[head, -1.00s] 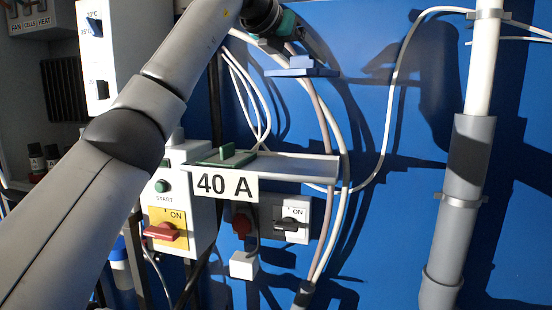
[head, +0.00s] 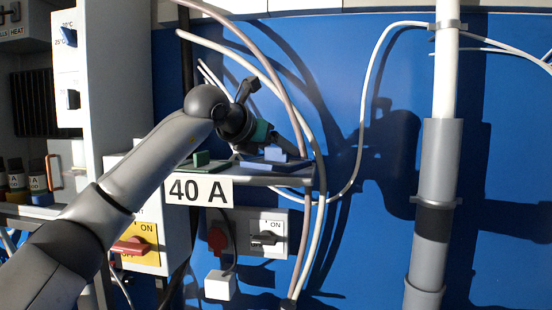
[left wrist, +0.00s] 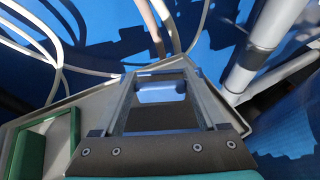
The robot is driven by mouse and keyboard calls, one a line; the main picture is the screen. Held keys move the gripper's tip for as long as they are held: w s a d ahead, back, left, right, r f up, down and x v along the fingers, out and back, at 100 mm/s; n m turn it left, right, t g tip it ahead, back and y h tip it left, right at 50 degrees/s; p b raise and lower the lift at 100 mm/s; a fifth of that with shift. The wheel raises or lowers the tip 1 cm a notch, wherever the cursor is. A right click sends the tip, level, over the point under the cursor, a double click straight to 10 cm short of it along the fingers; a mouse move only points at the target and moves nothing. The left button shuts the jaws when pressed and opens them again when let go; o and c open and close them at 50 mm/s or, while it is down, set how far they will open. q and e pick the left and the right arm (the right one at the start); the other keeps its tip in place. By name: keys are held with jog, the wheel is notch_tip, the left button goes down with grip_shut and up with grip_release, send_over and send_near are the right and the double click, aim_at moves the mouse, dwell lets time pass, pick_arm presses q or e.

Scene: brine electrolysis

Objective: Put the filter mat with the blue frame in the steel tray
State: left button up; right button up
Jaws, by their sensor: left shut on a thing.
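The filter mat with the blue frame (head: 266,164) has a blue block-shaped grip on top. My left gripper (head: 268,142) comes down from the upper left and is shut on it. The mat is at the right part of the steel tray (head: 306,180), level or nearly so; I cannot tell whether it rests on the tray floor. In the left wrist view its blue grip (left wrist: 160,92) shows between my fingers, inside the tray's rim (left wrist: 85,97). A green-framed mat (head: 203,162) lies in the tray's left part. My right gripper is not in view.
A "40 A" label (head: 198,191) hangs at the tray's front. White cables (head: 318,200) run close by the tray's right end. Below are a grey switch box (head: 265,237) and a yellow switch plate with a red handle (head: 132,246). A grey pipe (head: 437,170) stands at right.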

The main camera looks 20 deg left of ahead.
pick_arm(q)
jog(key=shift+f, duration=0.65)
jog(key=shift+f, duration=0.1)
jog(key=o, duration=1.3)
jog(key=shift+s+r, duration=0.2)
jog(key=shift+r, duration=0.05)
jog(key=v, duration=1.1)
jog(key=shift+s, duration=0.25)
